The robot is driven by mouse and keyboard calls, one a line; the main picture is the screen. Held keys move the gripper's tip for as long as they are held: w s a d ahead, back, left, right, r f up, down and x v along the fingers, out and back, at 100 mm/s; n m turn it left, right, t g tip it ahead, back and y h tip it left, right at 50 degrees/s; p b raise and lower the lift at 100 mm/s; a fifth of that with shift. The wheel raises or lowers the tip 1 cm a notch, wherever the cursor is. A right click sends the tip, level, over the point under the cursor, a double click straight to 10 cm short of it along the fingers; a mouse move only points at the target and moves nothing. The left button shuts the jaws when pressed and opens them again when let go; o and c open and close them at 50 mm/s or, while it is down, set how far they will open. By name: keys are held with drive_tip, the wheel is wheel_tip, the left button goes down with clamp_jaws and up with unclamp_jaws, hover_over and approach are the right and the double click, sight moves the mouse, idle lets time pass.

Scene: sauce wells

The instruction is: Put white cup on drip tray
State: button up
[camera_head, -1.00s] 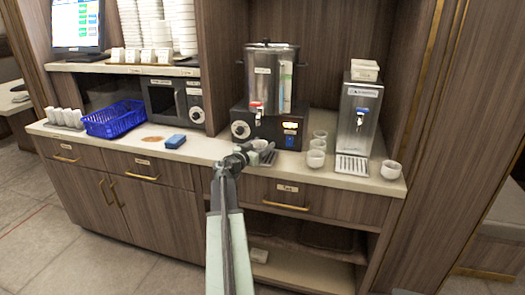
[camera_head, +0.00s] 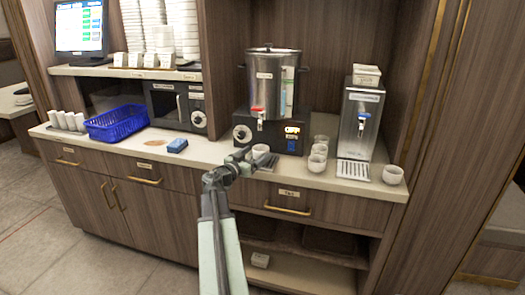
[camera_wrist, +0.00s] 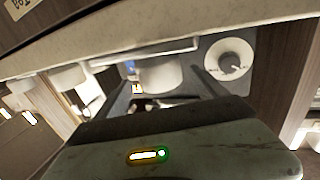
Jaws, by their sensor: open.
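A white cup (camera_head: 261,151) stands under the red tap of the steel urn, at the small drip tray (camera_head: 267,165); it appears to be on the tray. My gripper (camera_head: 251,158) is open just left of this cup in the head view. In the wrist view, the cup (camera_wrist: 158,76) shows between the two spread fingers (camera_wrist: 163,92), with no clear contact. Its base and the tray are partly hidden. A second drip tray (camera_head: 353,170) lies under the blue-tap dispenser and is empty.
Several cups (camera_head: 317,162) stand between the urn (camera_head: 272,85) and the dispenser (camera_head: 361,125). Another cup (camera_head: 392,174) is near the counter's right end. A blue sponge (camera_head: 177,145) and blue basket (camera_head: 116,121) lie left. The counter (camera_head: 210,150) is clear left of my gripper.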

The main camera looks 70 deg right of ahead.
drive_tip(key=v, duration=0.6)
drive_tip(key=w+a+f+n+t+y, duration=0.25)
drive_tip(key=w+a+f, duration=0.45)
drive_tip(key=a, duration=0.4)
drive_tip(key=w+a+f+n+t+y, duration=0.1)
drive_tip(key=w+a+f+n+y, duration=0.3)
drive_tip(key=w+a, duration=0.5)
drive_tip(key=w+a+f+n+t+y, duration=0.25)
drive_tip(key=w+a+f, duration=0.45)
drive_tip(key=a, duration=0.5)
drive_tip(key=a+f+n+y, duration=0.2)
drive_tip(key=a+n, duration=0.2)
drive_tip(key=a, duration=0.8)
drive_tip(key=a+f+n+g+y, duration=0.1)
drive_tip(key=a+f+n+y, duration=0.1)
drive_tip(key=a, duration=1)
drive_tip(key=w+a+f+n+y, duration=0.1)
drive_tip(key=a+n+y, duration=0.3)
drive_tip(key=a, duration=0.8)
drive_tip(key=shift+a+f+n, duration=0.25)
drive_tip(key=shift+f+n, duration=0.15)
drive_tip(key=shift+n, duration=0.6)
